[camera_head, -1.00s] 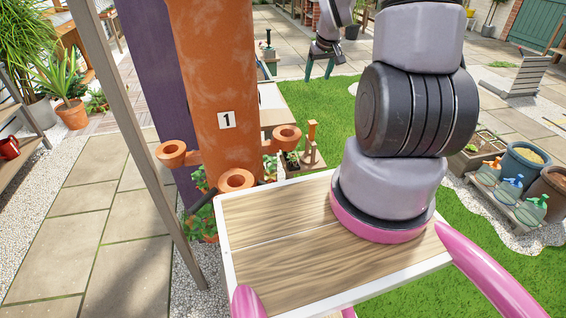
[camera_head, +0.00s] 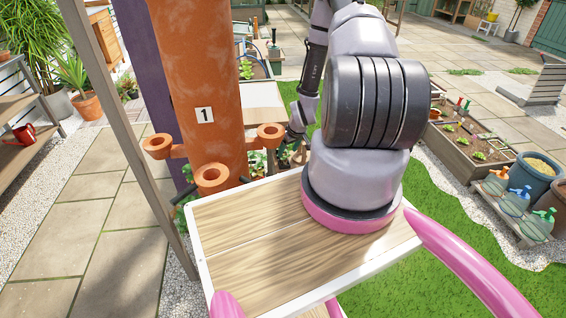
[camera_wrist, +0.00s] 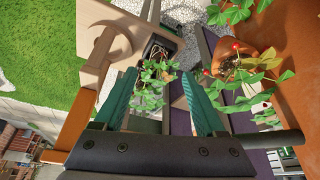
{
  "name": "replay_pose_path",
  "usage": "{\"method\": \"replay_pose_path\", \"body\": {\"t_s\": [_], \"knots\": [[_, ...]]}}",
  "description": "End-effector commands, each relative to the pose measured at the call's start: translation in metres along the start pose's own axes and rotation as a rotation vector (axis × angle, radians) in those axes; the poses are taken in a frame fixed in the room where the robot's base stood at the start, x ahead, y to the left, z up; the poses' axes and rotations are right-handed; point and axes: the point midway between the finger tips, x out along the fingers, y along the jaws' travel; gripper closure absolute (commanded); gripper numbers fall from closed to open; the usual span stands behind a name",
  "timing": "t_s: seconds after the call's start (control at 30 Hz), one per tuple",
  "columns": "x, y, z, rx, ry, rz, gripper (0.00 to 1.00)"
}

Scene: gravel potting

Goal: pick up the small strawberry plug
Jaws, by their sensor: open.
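In the wrist view, a small leafy green plant (camera_wrist: 153,72), which looks like the strawberry plug, shows between the teal fingers of my gripper (camera_wrist: 160,77). The fingers are apart, one on either side of it in the picture. I cannot tell how far beyond the fingertips it is. It stands in a dark cell of a wooden carrier (camera_wrist: 88,75) with a round handle. Its base is partly hidden by leaves. In the head view, my gripper is mostly hidden low behind my arm, near green plants by the tower.
A terracotta tower (camera_head: 203,95) marked 1 has several cup-shaped pockets (camera_head: 213,177). In the wrist view, a plant with red berries (camera_wrist: 240,72) grows close to the right finger. A wooden planter (camera_head: 465,150) and blue pot (camera_head: 533,172) stand at right.

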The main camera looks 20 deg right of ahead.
Motion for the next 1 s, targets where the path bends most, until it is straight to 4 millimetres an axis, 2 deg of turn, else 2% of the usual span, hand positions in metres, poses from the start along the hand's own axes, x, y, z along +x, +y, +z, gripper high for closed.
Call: {"method": "replay_pose_path", "body": {"t_s": [0.27, 0.5, 0.8, 0.83, 0.93, 0.97, 1.0], "knots": [[0.025, 0.000, -0.002, 0.001, -0.001, -0.001, 0.27], [0.059, 0.001, -0.005, 0.001, -0.001, -0.001, 0.27], [0.065, 0.001, -0.005, 0.001, -0.001, 0.000, 0.27], [0.065, 0.001, -0.005, 0.001, -0.001, 0.000, 0.31], [0.065, 0.001, -0.005, 0.001, -0.001, 0.000, 0.69], [0.065, 0.001, -0.005, 0.001, -0.001, 0.000, 0.78], [0.065, 0.001, -0.005, 0.001, -0.001, 0.000, 0.78]]}}
